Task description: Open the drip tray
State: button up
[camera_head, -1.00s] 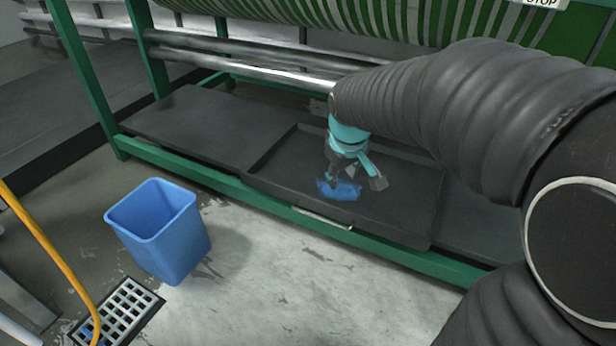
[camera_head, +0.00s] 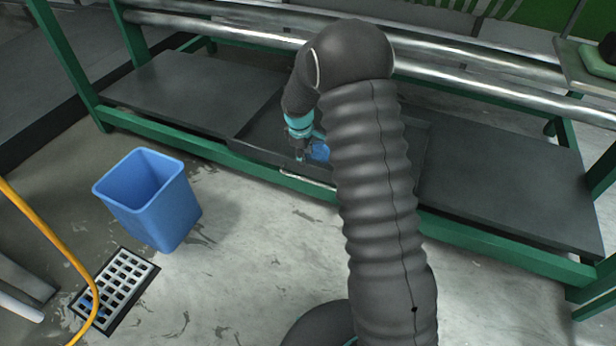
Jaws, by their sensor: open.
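The drip tray (camera_head: 262,155) is a dark, shallow tray set in the low shelf under the machine's rollers. A pale bar handle (camera_head: 306,180) runs along its front edge, and my arm hides its right end. A blue patch (camera_head: 319,151) lies on the tray floor. My gripper (camera_head: 299,158), below a teal wrist, is open and empty. My arm covers much of the tray's right half.
A blue bin (camera_head: 155,205) stands on the floor at left, beside a floor drain grate (camera_head: 115,290) and a yellow hose (camera_head: 58,240). A green frame rail (camera_head: 470,237) runs along the shelf front. Metal rollers (camera_head: 450,78) cross above. The floor before the tray is mostly clear.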

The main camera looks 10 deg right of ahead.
aim_at(308, 179)
jog(key=f, duration=0.4)
jog(key=w+d+f, duration=0.1)
jog(key=f, duration=0.3)
jog(key=w+f, duration=0.1)
jog(key=f, duration=0.4)
jog(key=shift+d, duration=0.25)
grip_shut()
